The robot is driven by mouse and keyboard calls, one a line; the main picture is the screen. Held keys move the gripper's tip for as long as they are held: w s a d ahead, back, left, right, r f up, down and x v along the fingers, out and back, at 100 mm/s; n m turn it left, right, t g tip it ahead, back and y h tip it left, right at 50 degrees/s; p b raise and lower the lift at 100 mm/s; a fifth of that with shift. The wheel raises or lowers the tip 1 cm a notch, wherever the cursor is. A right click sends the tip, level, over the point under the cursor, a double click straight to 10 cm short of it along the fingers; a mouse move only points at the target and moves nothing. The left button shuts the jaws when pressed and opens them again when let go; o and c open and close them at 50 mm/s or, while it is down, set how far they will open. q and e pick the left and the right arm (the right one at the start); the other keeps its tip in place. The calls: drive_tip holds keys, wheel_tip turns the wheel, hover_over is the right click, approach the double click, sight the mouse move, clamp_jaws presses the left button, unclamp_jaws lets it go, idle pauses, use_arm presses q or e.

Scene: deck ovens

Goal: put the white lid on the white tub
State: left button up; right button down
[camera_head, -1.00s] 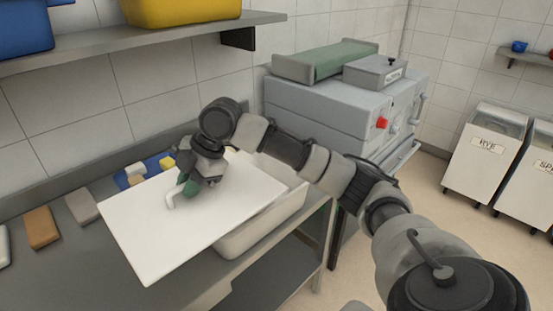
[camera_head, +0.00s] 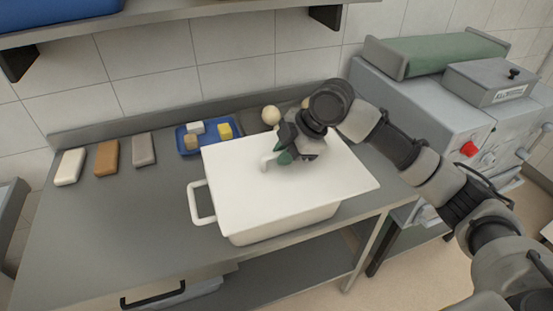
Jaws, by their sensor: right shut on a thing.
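The white lid (camera_head: 325,172) is a flat rectangular plate with a small handle (camera_head: 267,163) on top. My right gripper (camera_head: 280,158) is shut on that handle, with the arm coming in from the right. The lid covers the top of the white tub (camera_head: 285,225), whose front wall and left side handle (camera_head: 201,203) show below it. The lid sticks out past the tub at the right. The tub's opening is hidden, and I cannot tell whether the lid rests on the rim or hangs just above it. My left gripper is not in view.
The tub stands on a grey metal table (camera_head: 110,225). A blue tray (camera_head: 183,139) with small blocks lies behind it. White, brown and grey blocks (camera_head: 107,157) lie at the left. An oven (camera_head: 430,115) stands at the right. The table's left front is clear.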

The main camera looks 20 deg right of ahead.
drive_tip(key=w+f, duration=0.1)
drive_tip(key=w, duration=0.2)
drive_tip(key=w+f+p, duration=0.1)
drive_tip(key=w, duration=0.1)
drive_tip(key=shift+a+f, duration=0.25)
drive_tip(key=shift+f, duration=0.1)
drive_tip(key=shift+w+a+f, duration=0.1)
drive_tip(key=shift+w+f, duration=0.3)
wheel_tip(320, 180, down, 4)
drive_tip(key=shift+r+p, duration=0.1)
drive_tip(key=shift+p, duration=0.7)
drive_tip(key=shift+f, duration=0.2)
